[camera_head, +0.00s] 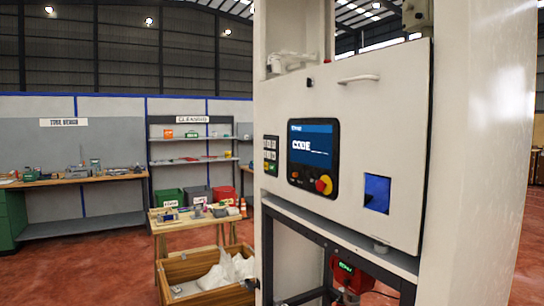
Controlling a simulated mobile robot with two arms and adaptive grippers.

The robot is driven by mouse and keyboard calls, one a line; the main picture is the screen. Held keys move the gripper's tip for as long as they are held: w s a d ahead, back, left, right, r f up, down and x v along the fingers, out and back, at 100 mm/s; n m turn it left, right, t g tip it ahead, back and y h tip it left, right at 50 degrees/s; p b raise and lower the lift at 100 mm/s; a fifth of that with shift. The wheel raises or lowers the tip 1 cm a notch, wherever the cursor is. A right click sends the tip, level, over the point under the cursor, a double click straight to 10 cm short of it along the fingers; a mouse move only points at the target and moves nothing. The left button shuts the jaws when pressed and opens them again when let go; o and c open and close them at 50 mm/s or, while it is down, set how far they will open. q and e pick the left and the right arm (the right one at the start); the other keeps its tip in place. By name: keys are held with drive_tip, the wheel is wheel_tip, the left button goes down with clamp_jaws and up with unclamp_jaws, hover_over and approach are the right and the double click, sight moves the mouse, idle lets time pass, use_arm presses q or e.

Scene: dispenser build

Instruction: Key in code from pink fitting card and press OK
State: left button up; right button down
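A white dispenser cabinet (360,110) stands at the right of the head view, its front panel turned toward the left. A small keypad (270,155) sits at the panel's left edge, with several light keys, a green key and a dark lower part. Its key labels are too small to read. The screen (311,145) beside it is lit blue and reads CODE with blank dashes after it. I cannot make out a pink fitting card anywhere in view. Neither of my grippers shows in this view.
A red-and-yellow knob (323,185) sits below the screen, and a blue-lit opening (377,194) is to its right. A red device (349,276) with a green display is beneath the panel. A wooden bench (190,224) and an open wooden crate (205,265) stand left of the cabinet.

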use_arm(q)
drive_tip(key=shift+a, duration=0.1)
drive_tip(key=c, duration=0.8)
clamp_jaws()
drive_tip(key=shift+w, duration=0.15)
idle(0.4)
